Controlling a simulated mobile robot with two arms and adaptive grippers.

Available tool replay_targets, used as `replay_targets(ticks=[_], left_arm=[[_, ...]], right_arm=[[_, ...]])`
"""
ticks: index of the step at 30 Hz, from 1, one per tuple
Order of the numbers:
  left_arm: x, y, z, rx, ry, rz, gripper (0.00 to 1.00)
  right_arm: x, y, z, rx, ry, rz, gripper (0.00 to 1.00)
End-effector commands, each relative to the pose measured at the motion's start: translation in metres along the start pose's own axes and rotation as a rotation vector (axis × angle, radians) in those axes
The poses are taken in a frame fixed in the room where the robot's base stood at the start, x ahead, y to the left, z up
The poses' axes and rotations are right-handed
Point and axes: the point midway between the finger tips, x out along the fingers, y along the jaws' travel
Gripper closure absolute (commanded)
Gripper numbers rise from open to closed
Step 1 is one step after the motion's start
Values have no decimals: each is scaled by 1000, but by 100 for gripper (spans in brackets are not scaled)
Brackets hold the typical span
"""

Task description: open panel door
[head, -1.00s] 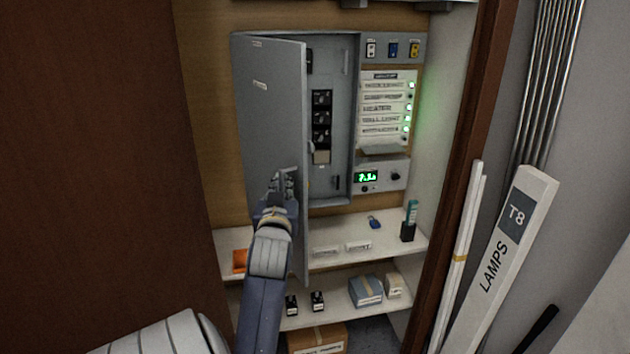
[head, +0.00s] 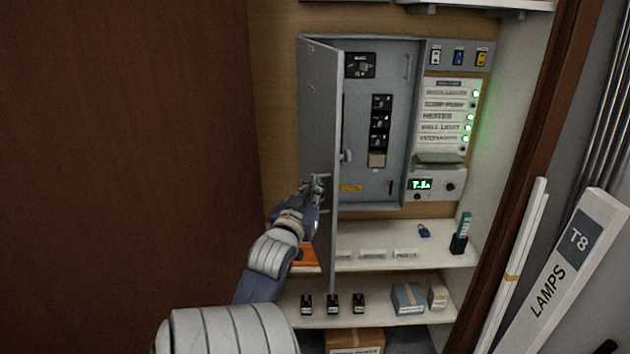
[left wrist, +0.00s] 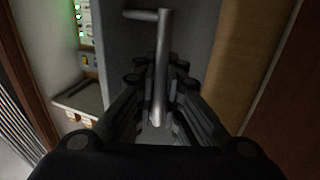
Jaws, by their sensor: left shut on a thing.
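The grey panel door (head: 319,110) stands swung open on its left side, jutting out toward me from the grey panel box (head: 397,150). Breakers and a switch show inside the box. My left gripper (head: 318,188) is at the lower part of the door. In the left wrist view, my left gripper (left wrist: 160,115) is shut around the door's grey bar handle (left wrist: 161,60). The handle is mostly hidden by the fingers in the head view. My right gripper is not in view.
A lower shelf (head: 385,312) holds small black parts and boxes; the upper shelf (head: 375,240) holds a blue padlock (head: 424,230). A brown wooden panel (head: 120,150) fills the left. A lamp box (head: 570,270) leans at the right. A display unit (head: 420,184) sits right of the box.

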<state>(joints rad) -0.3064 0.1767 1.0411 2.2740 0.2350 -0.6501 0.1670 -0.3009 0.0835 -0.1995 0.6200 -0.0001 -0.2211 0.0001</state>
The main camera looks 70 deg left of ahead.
Motion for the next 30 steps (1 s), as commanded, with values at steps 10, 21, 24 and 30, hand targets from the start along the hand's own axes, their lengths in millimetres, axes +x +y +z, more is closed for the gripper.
replay_targets(ticks=[10,21,24,30], left_arm=[[0,1,6,-4,-14,2,72],[-17,1,5,-2,-10,1,72],[-35,1,5,-2,-12,0,72],[-65,2,5,-3,-13,1,72]], right_arm=[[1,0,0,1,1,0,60],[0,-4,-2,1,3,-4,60],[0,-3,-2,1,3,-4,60],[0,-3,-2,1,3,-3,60]])
